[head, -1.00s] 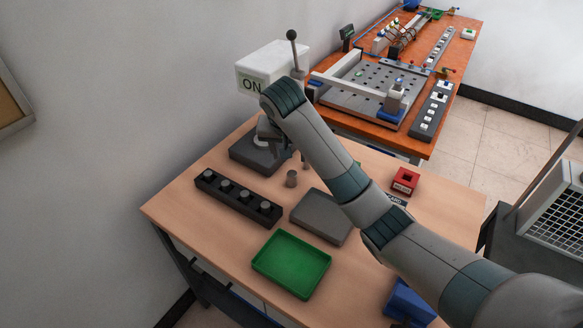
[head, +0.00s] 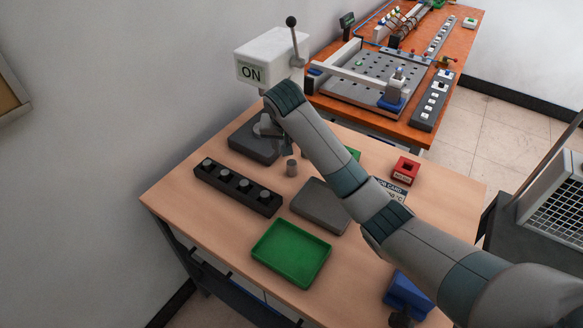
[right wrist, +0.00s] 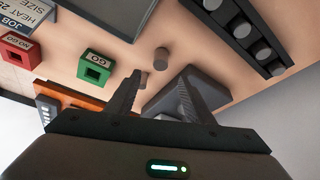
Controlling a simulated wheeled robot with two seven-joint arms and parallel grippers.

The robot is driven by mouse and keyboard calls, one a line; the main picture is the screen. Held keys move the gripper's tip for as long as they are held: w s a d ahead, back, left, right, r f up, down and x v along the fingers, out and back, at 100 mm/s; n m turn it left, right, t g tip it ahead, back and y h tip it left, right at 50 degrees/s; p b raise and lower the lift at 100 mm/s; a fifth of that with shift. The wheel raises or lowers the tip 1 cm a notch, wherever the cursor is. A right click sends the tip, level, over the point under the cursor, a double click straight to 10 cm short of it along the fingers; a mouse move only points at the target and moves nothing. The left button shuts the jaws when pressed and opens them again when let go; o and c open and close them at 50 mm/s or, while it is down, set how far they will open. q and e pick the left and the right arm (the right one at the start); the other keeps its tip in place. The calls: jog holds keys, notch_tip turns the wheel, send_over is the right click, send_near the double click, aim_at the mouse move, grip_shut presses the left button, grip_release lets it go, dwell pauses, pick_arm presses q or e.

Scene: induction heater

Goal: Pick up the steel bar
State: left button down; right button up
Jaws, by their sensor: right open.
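Several short grey steel bars are in view, and I cannot tell which one is meant. One steel bar (head: 292,168) stands upright on the wooden table; it also shows beyond my fingertips in the right wrist view (right wrist: 160,58). Another is partly hidden by a finger there (right wrist: 142,80). Several more stand in a black rack (head: 212,182), also seen at the upper right of the right wrist view (right wrist: 275,67). My right gripper (right wrist: 160,78) is open with nothing between its fingers, above the table near a dark grey block (head: 252,148). My left gripper is out of view.
A white ON box (head: 268,60) with a lever stands behind the arm. A grey plate (head: 316,207), an empty green tray (head: 291,253), a red NO GO block (head: 405,171), a green GO block (right wrist: 95,66) and a blue object (head: 407,293) are on the table.

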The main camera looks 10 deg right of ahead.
jog(key=p, duration=0.2)
send_over(291, 163)
jog(key=s, duration=0.2)
notch_tip(291, 163, down, 5)
jog(key=shift+a, duration=0.1)
jog(key=shift+w+f, duration=0.2)
jog(key=shift+f, duration=0.35)
jog(key=shift+p+x, duration=0.6)
jog(key=shift+x, duration=0.4)
jog(key=shift+a+p+x, duration=0.2)
jog(key=shift+p+x, duration=0.2)
jog(key=shift+x, duration=1.2)
jog(key=shift+d, duration=0.1)
grip_shut()
